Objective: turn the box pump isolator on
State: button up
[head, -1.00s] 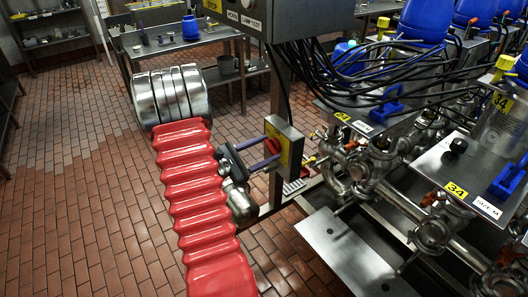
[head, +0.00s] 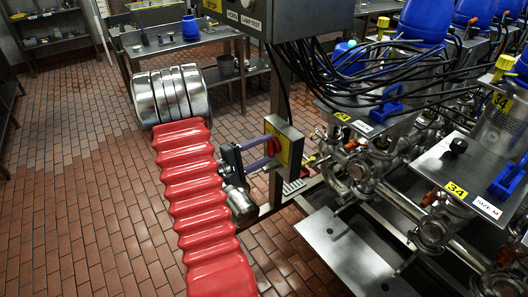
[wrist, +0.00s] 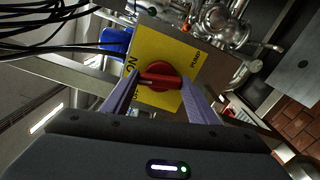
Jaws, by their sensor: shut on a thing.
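The box pump isolator is a grey box with a yellow face (head: 290,150) on a post in the head view. In the wrist view its yellow plate (wrist: 185,55) fills the middle, with the word PUMP at the right and ON at the left. A red rotary handle (wrist: 160,75) sits on the plate, its bar lying roughly across the picture, one end towards the ON side. My gripper (wrist: 160,82) is shut on this handle, one purple finger at each end. In the head view my gripper (head: 272,152) reaches the box face from the left; the handle is mostly hidden there.
A steel frame with pipes, valves and black cables stands right of the box. A flat steel plate (head: 350,252) lies low in front. A steel control box (head: 300,15) hangs above. A steel table (head: 180,42) stands behind. Brick floor is clear at left.

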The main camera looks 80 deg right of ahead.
jog(key=shift+s+f+m, duration=0.1)
jog(key=shift+m, duration=1.2)
jog(key=o, duration=1)
jog(key=shift+o, duration=0.2)
jog(key=v, duration=1.4)
jog(key=shift+d, duration=0.1)
